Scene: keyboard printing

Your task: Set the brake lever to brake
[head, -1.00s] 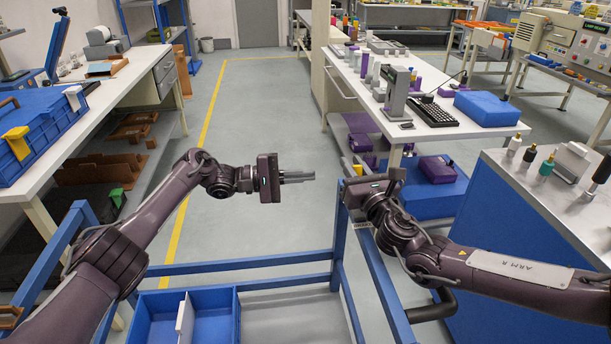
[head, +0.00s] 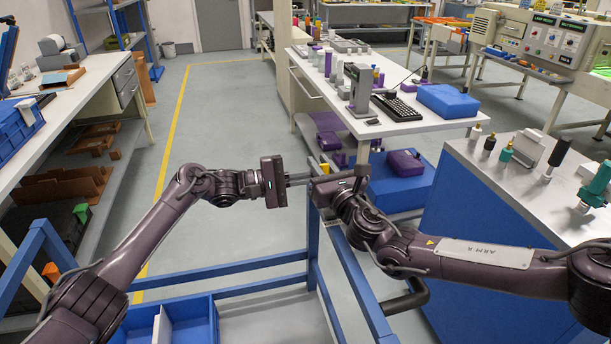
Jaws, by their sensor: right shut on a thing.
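My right gripper (head: 323,180) is at the top of the blue cart's corner post, with its fingers hidden behind its own body. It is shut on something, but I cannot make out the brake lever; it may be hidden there. A small yellow piece (head: 325,168) shows beside this gripper; I cannot tell whether it belongs to the lever. My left gripper (head: 313,180) points right, its fingertips close to the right gripper's body. Its fingers appear edge-on, so their gap is unclear, and nothing shows held in them.
The blue cart frame (head: 262,285) with a blue tray (head: 200,322) lies in front. A black curved handle (head: 405,300) sits at its right. A white-topped bench (head: 430,125) stands behind, and a blue cabinet (head: 480,235) stands on the right. The floor at left centre is clear.

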